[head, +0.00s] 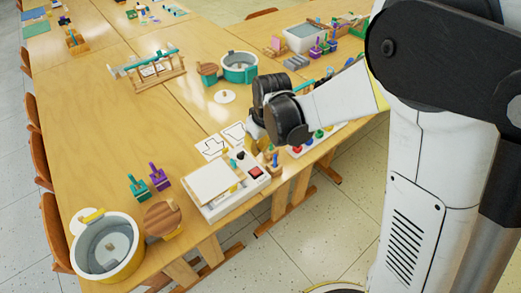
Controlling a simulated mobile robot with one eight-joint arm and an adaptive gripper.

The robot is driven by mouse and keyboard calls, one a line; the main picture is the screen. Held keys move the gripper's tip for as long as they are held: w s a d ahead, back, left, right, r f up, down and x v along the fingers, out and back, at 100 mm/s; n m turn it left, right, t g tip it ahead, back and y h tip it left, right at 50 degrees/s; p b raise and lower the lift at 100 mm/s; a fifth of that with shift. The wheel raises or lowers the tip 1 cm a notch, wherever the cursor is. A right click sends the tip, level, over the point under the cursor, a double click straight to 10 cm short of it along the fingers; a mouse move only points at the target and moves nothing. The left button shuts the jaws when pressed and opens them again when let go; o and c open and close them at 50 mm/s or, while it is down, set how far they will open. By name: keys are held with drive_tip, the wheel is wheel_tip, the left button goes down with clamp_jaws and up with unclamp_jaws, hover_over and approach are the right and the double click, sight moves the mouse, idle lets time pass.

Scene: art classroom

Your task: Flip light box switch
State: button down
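A white light box (211,185) lies on the near part of the wooden table, left of my arm. It has a flat pale panel on its left part. A red switch (255,171) sits on its right part, and small dark and coloured items show beside the panel. My gripper (254,133) is above the table just behind the light box, apart from the red switch. The black wrist joints hide most of it, and its fingertips cannot be made out.
A yellow-rimmed pot (107,247) and a round wooden lid (163,219) stand left of the box. Green (139,186) and purple (158,176) pieces stand behind them. White cards lie behind the box. A teal pot (239,67) and wooden rack (156,66) stand farther back. The table's left middle is clear.

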sight(258, 173)
drive_tip(key=b+x, duration=0.1)
drive_tip(key=x, duration=0.2)
drive_tip(key=b+x, duration=0.1)
drive_tip(key=x, duration=0.3)
drive_tip(key=b+x, duration=0.2)
drive_tip(key=x, duration=0.1)
drive_tip(key=shift+s+d+f, duration=0.25)
drive_tip(key=shift+s+f, duration=0.05)
drive_tip(key=shift+s+d+f+b, duration=0.15)
drive_tip(key=shift+f+b, duration=0.2)
drive_tip(key=shift+f, duration=0.35)
drive_tip(key=shift+s+d+f+b, duration=0.2)
drive_tip(key=shift+s+f+b, duration=0.15)
drive_tip(key=shift+f+b, duration=0.6)
drive_tip(key=shift+r, duration=0.3)
drive_tip(key=shift+w, duration=0.1)
